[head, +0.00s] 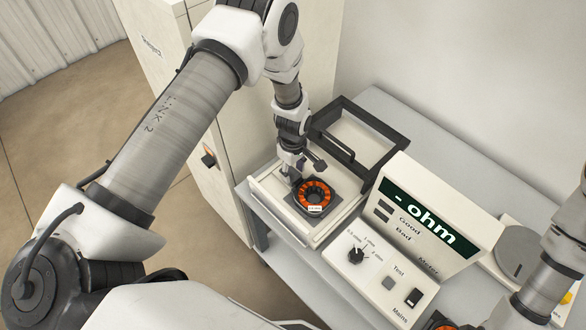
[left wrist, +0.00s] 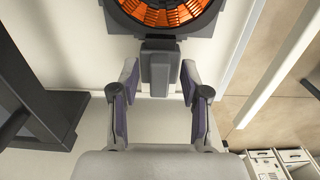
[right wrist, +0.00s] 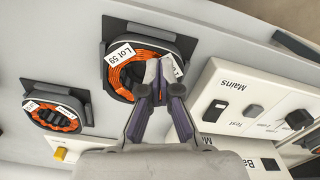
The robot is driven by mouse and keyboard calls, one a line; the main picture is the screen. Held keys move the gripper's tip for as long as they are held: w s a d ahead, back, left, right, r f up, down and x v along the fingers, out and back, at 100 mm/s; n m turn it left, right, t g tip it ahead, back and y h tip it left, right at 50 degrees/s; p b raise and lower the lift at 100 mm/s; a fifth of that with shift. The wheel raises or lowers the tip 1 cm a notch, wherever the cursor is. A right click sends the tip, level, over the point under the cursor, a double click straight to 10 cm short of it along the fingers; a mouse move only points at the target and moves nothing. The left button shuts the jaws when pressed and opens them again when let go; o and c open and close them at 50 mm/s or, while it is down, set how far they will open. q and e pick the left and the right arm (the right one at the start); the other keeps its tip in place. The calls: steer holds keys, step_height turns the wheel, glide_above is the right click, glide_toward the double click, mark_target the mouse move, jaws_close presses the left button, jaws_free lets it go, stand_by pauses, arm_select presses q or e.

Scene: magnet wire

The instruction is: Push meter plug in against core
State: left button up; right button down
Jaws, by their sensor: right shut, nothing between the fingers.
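The core (head: 325,189), a ring wound with orange wire on a dark square base, sits in the open test fixture. It also shows at the top of the left wrist view (left wrist: 160,14). The grey meter plug (left wrist: 160,70) lies just in front of the core's base; I cannot tell if they are fully pressed together. My left gripper (left wrist: 160,88) is open, its fingers on either side of the plug with gaps. In the head view it (head: 296,172) is beside the core. My right gripper (right wrist: 163,75) is shut and empty, in front of another core (right wrist: 121,78) labelled Lot 59.
The ohm meter (head: 375,262) stands right of the fixture, its display showing "- ohm". The fixture's dark-framed lid (head: 390,139) stands open behind the core. Another wound core (right wrist: 57,117) lies beside the Lot 59 core. A pale cabinet (head: 170,85) stands behind my left arm.

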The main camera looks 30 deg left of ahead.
mark_target(294, 171)
arm_select(q)
steer(key=shift+d, duration=0.1)
arm_select(e)
steer(key=shift+d, duration=0.1)
arm_select(q)
steer(key=shift+r, duration=0.2)
step_height(294, 171, up, 12)
steer(key=shift+f, duration=0.2)
